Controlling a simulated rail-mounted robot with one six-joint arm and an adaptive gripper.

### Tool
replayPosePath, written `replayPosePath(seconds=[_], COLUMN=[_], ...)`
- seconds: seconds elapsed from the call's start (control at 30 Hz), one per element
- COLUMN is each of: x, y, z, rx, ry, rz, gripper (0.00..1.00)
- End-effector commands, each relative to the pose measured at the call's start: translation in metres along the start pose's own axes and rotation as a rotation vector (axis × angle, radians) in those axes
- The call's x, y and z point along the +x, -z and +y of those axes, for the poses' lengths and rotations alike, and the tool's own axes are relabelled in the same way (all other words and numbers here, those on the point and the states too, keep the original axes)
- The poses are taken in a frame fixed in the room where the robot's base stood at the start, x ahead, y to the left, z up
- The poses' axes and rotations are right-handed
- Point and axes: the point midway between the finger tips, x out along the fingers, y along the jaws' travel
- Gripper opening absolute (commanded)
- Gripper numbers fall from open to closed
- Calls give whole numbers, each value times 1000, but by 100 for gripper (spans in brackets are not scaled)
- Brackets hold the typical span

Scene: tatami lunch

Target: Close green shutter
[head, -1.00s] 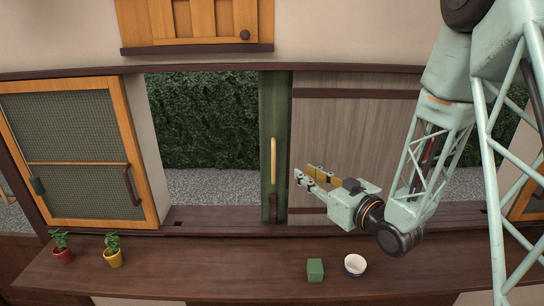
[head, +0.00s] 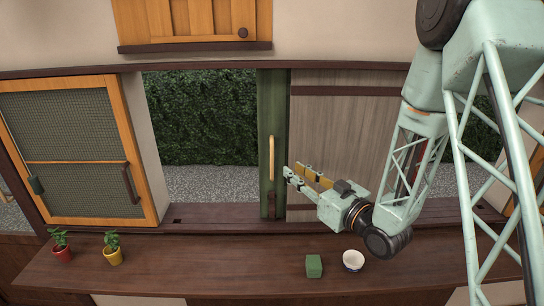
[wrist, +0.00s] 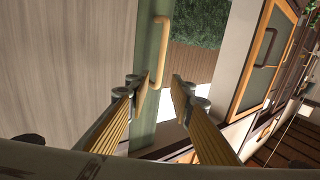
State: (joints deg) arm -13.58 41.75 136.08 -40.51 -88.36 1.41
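The green shutter (head: 266,120) is a narrow upright panel edge showing between the open gap and a grey-brown wooden panel. It carries a vertical light-wood handle (head: 271,160). In the wrist view the green shutter (wrist: 145,110) and its handle (wrist: 158,52) stand ahead of my fingers. My gripper (head: 292,172) is just right of the handle's lower part in the head view, with its fingers pointing left toward it. In the wrist view my gripper (wrist: 162,85) has its two fingers apart with nothing between them. I cannot tell whether a fingertip touches the shutter.
An open gap left of the shutter shows a hedge (head: 205,115). A mesh-fronted wooden door (head: 75,110) stands farther left. On the counter (head: 200,265) are two potted plants (head: 113,250), a green block (head: 314,266) and a white bowl (head: 353,261).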

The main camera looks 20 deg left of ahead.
Motion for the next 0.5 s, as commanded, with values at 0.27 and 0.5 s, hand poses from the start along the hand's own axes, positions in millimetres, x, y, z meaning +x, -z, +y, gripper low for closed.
replayPosePath(seconds=[0.27,0.5], x=[24,55], y=[1,0], z=[-1,-1], rx=[0,0], ry=[2,2], rz=[1,0], gripper=[21,21])
